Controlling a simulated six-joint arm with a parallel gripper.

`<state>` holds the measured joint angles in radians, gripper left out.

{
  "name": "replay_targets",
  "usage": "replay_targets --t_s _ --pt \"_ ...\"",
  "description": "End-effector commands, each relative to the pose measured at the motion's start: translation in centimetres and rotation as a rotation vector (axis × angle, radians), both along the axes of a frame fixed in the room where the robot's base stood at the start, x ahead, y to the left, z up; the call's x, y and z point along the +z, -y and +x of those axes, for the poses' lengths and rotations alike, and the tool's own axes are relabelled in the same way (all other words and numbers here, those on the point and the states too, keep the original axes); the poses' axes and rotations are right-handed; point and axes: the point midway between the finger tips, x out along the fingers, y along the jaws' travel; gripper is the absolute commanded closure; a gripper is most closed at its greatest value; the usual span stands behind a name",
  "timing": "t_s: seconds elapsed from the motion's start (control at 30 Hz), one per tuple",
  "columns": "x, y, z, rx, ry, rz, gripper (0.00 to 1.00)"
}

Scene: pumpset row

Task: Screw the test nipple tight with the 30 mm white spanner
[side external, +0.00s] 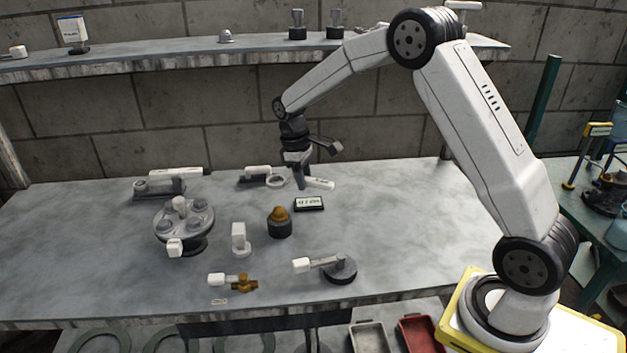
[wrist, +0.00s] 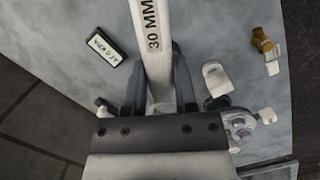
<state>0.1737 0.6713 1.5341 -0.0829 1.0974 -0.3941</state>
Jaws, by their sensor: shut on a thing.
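My gripper (side external: 299,182) is shut on the white spanner (side external: 319,184), low over the back middle of the bench. In the wrist view the spanner (wrist: 152,45) runs up between my fingers and reads "30 MM"; its far end is cut off by the top edge. I cannot tell for sure which part is the test nipple. A brass dome on a dark round base (side external: 279,222) stands in front of my gripper, apart from it. A brass fitting with a white end (side external: 239,281) lies near the front; it also shows in the wrist view (wrist: 262,42).
A small display (side external: 309,204) lies just in front of my gripper. A grey flanged pump part (side external: 184,228) stands at left, a white upright piece (side external: 240,240) at centre, a dark disc with an arm (side external: 340,271) in front. The right of the bench is clear.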

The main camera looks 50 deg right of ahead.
Motion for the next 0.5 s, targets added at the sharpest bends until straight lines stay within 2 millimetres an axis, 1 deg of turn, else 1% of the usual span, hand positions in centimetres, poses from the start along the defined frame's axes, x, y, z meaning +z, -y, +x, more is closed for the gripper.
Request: replay_targets --t_s 0.27,0.5 --pt "-0.9 0.0 0.0 -0.001 -0.001 0.000 1.00" --pt "-2.6 0.0 0.0 -0.001 -0.001 0.000 1.00"
